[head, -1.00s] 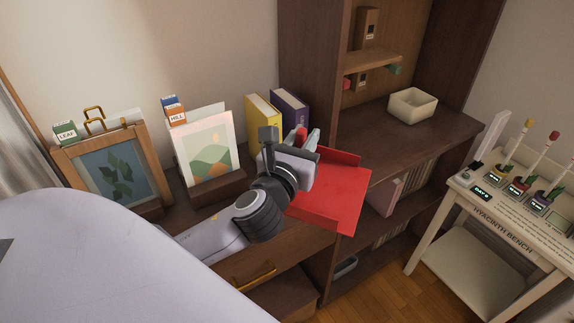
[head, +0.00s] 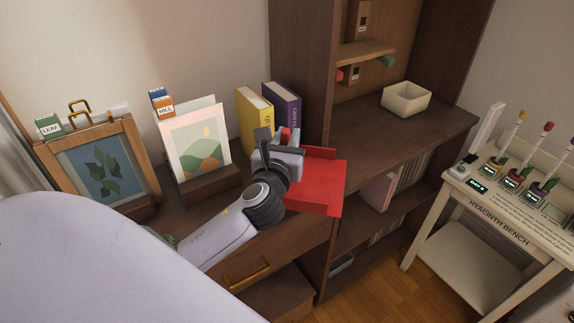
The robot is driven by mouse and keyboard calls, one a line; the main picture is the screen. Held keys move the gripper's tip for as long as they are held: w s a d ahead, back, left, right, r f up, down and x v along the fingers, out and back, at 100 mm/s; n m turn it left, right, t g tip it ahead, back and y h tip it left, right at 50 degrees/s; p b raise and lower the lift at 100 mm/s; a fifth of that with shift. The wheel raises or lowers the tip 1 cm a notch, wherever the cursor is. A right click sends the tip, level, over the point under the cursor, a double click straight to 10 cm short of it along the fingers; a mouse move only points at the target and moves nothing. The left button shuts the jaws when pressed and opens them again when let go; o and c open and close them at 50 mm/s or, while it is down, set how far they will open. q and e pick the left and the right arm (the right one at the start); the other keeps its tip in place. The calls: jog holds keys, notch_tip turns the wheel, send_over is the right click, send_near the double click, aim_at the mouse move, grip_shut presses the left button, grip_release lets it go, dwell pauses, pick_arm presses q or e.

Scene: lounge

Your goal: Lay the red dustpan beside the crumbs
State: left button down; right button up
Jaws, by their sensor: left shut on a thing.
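The red dustpan (head: 318,182) is in the middle of the head view, its flat pan pointing right, over the right end of the brown cabinet top. My left gripper (head: 288,146) is shut on the dustpan at its handle end, which the gripper mostly hides. I cannot tell whether the pan touches the wood or hangs just above it. No crumbs can be made out; the arm and the pan cover part of the cabinet top. My right gripper is not in view.
A yellow book (head: 254,119) and a purple book (head: 283,108) stand just behind the gripper. Two framed pictures, leaf (head: 104,172) and hill (head: 197,148), stand to the left. A tall shelf (head: 302,75) with a cream box (head: 406,99) rises right. The hyacinth bench (head: 487,205) is far right.

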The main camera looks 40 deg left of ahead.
pick_arm(q)
jog(key=shift+f+b, duration=0.85)
jog(key=shift+f, duration=2.15)
jog(key=c, duration=1)
grip_release()
jog(key=shift+o, duration=0.2)
